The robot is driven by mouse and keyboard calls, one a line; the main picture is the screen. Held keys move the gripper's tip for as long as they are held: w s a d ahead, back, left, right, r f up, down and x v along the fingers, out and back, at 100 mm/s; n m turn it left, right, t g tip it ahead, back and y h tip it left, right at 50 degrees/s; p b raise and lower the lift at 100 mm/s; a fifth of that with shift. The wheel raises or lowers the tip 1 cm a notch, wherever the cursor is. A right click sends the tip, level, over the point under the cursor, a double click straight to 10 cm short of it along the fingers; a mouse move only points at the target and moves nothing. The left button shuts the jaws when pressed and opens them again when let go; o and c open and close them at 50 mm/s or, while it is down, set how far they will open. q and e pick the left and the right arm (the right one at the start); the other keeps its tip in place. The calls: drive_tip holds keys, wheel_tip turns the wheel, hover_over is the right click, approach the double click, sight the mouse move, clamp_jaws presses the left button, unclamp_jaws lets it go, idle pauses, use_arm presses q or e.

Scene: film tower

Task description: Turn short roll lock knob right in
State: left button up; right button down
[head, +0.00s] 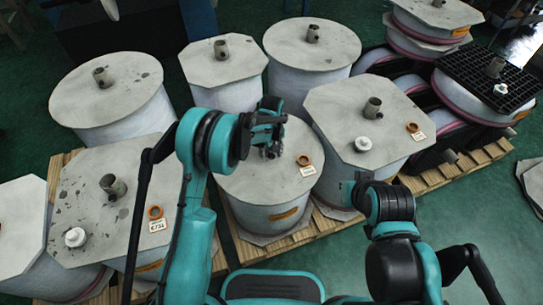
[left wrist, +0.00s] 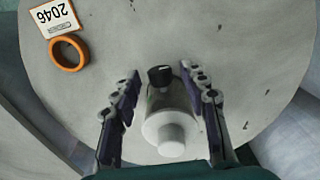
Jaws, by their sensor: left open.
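The short roll (head: 262,190) stands on a pallet in the middle of the head view, with a pale flat top. My left gripper (head: 268,152) is over this top, hiding most of its centre fitting. In the left wrist view a black knob (left wrist: 160,76) with a pale mark sits on a grey metal stub (left wrist: 165,100), with a white cap (left wrist: 171,140) nearer the camera. My left gripper (left wrist: 160,86) is open, one finger on each side of the knob and stub, apparently with gaps. My right arm is at the right; its fingers cannot be made out.
An orange ring (head: 303,160) and a tag (head: 307,171) lie on the short roll's top; the tag reads 2046 in the wrist view. Taller rolls crowd around, one close on the right (head: 345,120). A wooden pallet (head: 455,175) lies underneath. Green floor shows at lower right.

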use_arm(q)
drive_tip(key=shift+f, duration=0.25)
clamp_jaws()
drive_tip(key=y, duration=0.1)
drive_tip(key=g+y, duration=0.1)
drive_tip(key=y, duration=0.1)
drive_tip(key=shift+w+d, duration=0.1)
drive_tip(key=shift+d, duration=0.3)
drive_tip(key=shift+w+d+f+g+y, duration=0.1)
drive_tip(key=shift+g+y, duration=0.3)
drive_tip(key=shift+y, duration=0.45)
drive_tip(key=shift+f+g+y, duration=0.1)
drive_tip(key=shift+g+y, duration=0.3)
drive_tip(key=shift+y, duration=0.45)
drive_tip(key=shift+r, duration=0.1)
